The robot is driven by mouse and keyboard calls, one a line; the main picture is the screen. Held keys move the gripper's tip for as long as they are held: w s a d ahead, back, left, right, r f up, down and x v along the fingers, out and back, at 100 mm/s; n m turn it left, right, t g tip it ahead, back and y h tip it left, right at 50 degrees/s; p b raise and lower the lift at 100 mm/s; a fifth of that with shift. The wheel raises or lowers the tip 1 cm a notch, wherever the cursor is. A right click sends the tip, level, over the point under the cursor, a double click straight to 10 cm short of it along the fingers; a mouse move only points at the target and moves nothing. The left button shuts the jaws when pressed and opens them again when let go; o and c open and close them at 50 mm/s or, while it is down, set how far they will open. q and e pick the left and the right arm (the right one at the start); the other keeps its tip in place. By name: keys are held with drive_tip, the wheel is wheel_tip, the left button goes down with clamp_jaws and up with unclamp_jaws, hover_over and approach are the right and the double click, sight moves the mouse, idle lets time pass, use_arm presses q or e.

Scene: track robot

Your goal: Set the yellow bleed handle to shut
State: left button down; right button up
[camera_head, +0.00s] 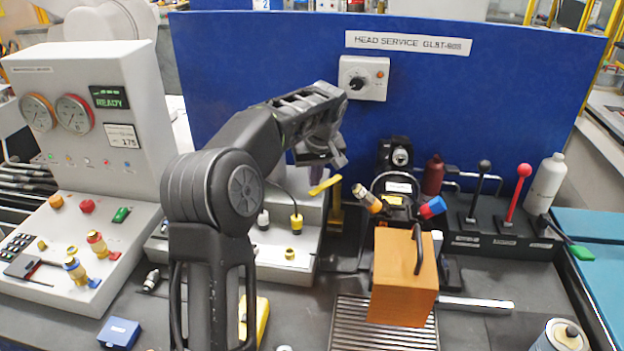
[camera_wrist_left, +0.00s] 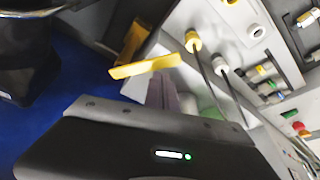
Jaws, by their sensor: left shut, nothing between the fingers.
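The yellow bleed handle (camera_head: 324,186) is a flat yellow bar, slightly tilted, beside the grey console in the middle of the bench. It also shows in the left wrist view (camera_wrist_left: 145,66), just beyond the fingers. My left gripper (camera_head: 318,172) points down at the bar from above. In the left wrist view my gripper (camera_wrist_left: 165,90) shows its fingers together with nothing between them, their tips close to the bar. I cannot tell whether they touch it. The gripper body hides what lies behind it. My right gripper does not show.
A blue panel (camera_head: 270,60) with a rotary switch box (camera_head: 364,78) stands behind. An orange block (camera_head: 404,275) with a black handle sits on a grate at right. Black and red levers (camera_head: 520,185) stand further right. A gauge console (camera_head: 85,120) is at left.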

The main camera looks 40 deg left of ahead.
use_arm(q)
drive_tip(key=shift+s+d+f+b, duration=0.15)
drive_tip(key=shift+d+b, duration=0.2)
drive_tip(key=shift+d, duration=0.25)
drive_tip(key=shift+s+d+r+b, duration=0.1)
drive_tip(key=shift+d+b, duration=0.25)
drive_tip(key=shift+d, duration=0.2)
drive_tip(key=shift+w+d+b, duration=0.1)
drive_tip(key=shift+d+b, duration=0.25)
drive_tip(key=shift+d, duration=0.9)
drive_tip(key=shift+w, duration=0.1)
drive_tip(key=shift+w+a+p, duration=0.4)
drive_tip(key=shift+w+p, duration=0.2)
drive_tip(key=shift+p, duration=0.2)
